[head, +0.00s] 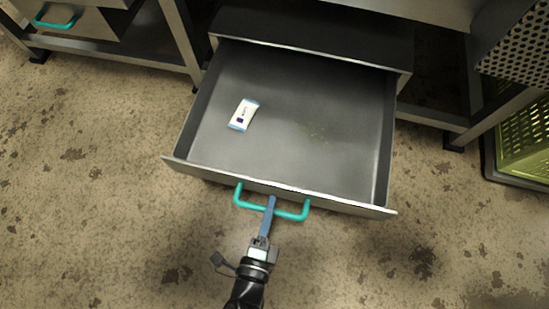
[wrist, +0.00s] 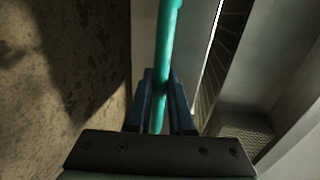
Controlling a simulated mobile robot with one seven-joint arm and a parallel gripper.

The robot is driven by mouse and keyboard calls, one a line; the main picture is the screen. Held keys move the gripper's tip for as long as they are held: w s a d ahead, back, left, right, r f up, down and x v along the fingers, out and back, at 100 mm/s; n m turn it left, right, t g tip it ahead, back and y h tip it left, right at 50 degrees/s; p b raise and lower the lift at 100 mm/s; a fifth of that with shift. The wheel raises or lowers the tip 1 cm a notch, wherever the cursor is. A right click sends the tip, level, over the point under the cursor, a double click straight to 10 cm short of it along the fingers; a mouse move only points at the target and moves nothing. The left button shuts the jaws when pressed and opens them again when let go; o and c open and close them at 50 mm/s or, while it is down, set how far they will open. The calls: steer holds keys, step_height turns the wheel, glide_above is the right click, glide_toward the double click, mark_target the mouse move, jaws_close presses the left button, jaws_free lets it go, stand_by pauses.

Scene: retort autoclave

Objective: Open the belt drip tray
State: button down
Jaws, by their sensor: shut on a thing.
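The belt drip tray (head: 300,150) is a grey metal drawer, pulled well out from its housing under the bench in the head view. Its inside floor shows. A teal bar handle (head: 292,213) runs along its front panel. My gripper (head: 270,206) is shut on the middle of this handle. In the wrist view, the blue fingers of my gripper (wrist: 161,110) close around the teal handle (wrist: 168,40), with the tray's front panel beside it. A small white and blue packet (head: 243,114) lies in the tray, left of its middle.
A second drawer with a teal handle (head: 56,18) is at the upper left. A yellow-green crate (head: 525,140) stands at the right, near the bench legs. The stained floor (head: 100,190) is clear around the front of the tray.

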steer(key=shift+s+a, duration=0.25)
steer(key=shift+s, duration=0.4)
steer(key=c, duration=0.8)
jaws_free()
steer(key=shift+s, duration=0.1)
steer(key=p+v, duration=0.4)
steer(key=v, duration=0.8)
steer(key=shift+s+a+p, duration=0.1)
steer(key=shift+s+p, duration=0.2)
steer(key=shift+s, duration=0.05)
